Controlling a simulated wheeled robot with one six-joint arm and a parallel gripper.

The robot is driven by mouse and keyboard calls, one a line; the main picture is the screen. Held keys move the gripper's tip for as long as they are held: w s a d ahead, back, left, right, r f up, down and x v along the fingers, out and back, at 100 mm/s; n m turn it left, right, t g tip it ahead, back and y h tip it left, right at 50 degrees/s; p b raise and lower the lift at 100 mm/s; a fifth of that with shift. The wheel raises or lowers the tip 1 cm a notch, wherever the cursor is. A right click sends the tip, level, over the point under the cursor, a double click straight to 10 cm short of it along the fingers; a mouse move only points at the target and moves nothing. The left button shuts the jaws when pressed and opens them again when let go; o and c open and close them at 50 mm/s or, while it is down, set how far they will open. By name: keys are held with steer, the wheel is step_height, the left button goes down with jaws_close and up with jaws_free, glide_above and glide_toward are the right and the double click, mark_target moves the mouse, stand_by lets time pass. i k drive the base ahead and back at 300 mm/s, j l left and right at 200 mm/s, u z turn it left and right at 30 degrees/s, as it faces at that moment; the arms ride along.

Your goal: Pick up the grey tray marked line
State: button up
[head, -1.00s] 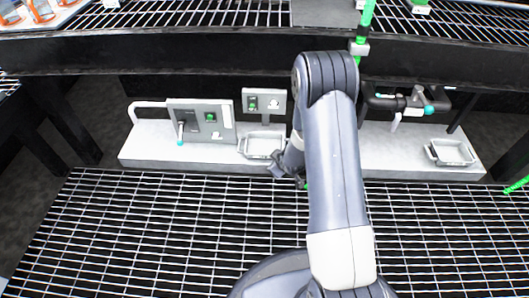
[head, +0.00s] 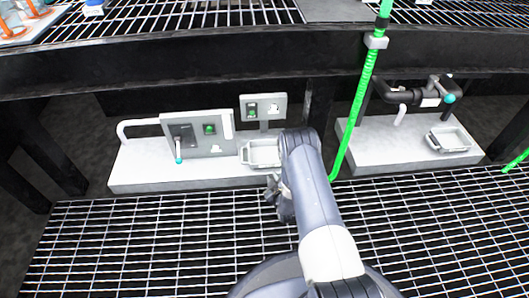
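A small grey tray (head: 246,154) sits on the left white ledge, right of the grey panel and below the small sign. My arm partly covers its right side. A second grey tray (head: 432,141) sits on the right white ledge, below the black pipe. I cannot read a "line" marking on either tray. My gripper (head: 271,192) is low in front of the left tray, just over the grating's far edge, and appears apart from the tray. Its fingers are small and dark, and I cannot tell whether they are open.
A grey panel (head: 208,133) with a teal-tipped lever stands on the left ledge (head: 140,172). A small sign (head: 263,107) stands behind the left tray. A green hose (head: 357,105) hangs between the ledges. A dark beam (head: 180,70) crosses above. The grating (head: 150,240) is clear.

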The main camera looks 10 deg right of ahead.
mark_target(263, 154)
steer(key=i+j+z, duration=0.15)
steer(key=j+z, duration=0.2)
steer(key=j, duration=0.6)
steer(key=j+z, duration=0.35)
steer(key=j, duration=0.6)
steer(key=i+j, duration=0.1)
steer(key=i, duration=0.4)
